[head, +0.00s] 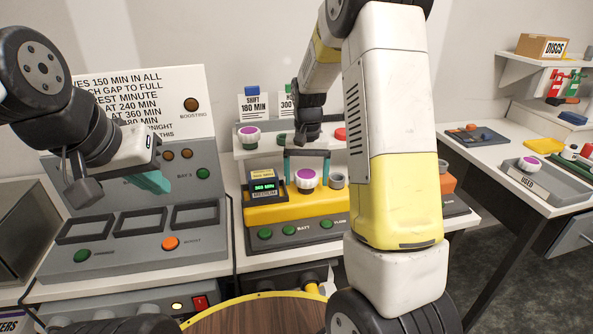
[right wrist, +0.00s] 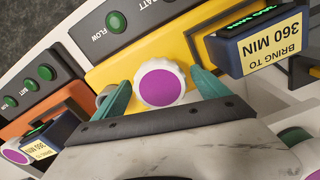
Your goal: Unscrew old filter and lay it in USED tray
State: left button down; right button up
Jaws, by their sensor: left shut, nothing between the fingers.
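A white filter with a purple top (head: 306,178) sits upright on the yellow unit (head: 275,213); it also shows in the right wrist view (right wrist: 160,83). My right gripper (head: 307,168) is above it, its teal fingers open on either side of the filter. Narrow gaps seem to show; I cannot tell whether either finger touches. The grey USED tray (head: 562,190) is on the right-hand table, with another purple-topped filter (head: 530,164) lying in it. My left gripper (head: 152,182) is shut and empty in front of the grey panel at left.
A display block (head: 263,188) stands left of the filter and a small grey cup (head: 337,178) right of it. A further purple-topped filter (head: 248,134) is on the white shelf behind. A dark tray (head: 476,136) lies on the right table. My right arm hides part of the bench.

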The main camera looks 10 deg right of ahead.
jog(key=c, duration=1.5)
jog(key=n, duration=2.7)
jog(key=shift+r+n, duration=0.1)
jog(key=shift+n, duration=0.2)
jog(key=o, duration=1.6)
